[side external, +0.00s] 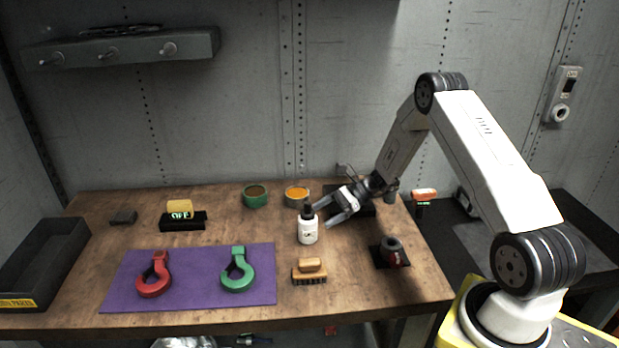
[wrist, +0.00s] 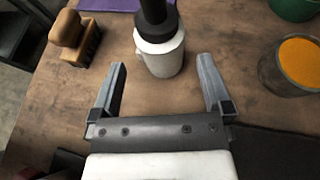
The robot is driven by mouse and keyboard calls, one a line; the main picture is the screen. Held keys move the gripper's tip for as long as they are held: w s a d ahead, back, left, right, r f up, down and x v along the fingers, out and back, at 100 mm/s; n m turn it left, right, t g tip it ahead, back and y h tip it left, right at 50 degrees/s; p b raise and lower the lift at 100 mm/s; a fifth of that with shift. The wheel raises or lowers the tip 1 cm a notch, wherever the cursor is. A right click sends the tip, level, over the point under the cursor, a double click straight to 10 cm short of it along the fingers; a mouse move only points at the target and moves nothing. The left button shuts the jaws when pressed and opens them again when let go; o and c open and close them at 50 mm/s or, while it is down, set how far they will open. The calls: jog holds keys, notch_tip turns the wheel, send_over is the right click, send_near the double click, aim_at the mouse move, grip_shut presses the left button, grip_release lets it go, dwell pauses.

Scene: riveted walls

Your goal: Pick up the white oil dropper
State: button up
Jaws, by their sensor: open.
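The white oil dropper (side external: 308,232) is a small white bottle with a black top. It stands upright on the wooden table, right of the purple mat. In the wrist view the dropper (wrist: 161,52) stands just ahead of the fingertips, roughly centred between them. My gripper (side external: 325,216) is open and empty, low over the table, with its fingers pointing at the bottle from the right. The wrist view shows both fingers of my gripper (wrist: 163,72) spread wide, with no clear contact with the bottle.
A wooden brush (side external: 309,271) lies in front of the dropper. An orange-filled tin (side external: 297,195) and a green tin (side external: 255,196) stand behind. The purple mat (side external: 203,285) carries red and green hooks. A dark red-marked item (side external: 393,252) sits at the right.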

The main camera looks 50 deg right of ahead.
aim_at(309, 222)
jog(key=shift+w+a, duration=0.1)
jog(key=shift+a, duration=0.05)
jog(key=shift+x, duration=2.5)
grip_shut()
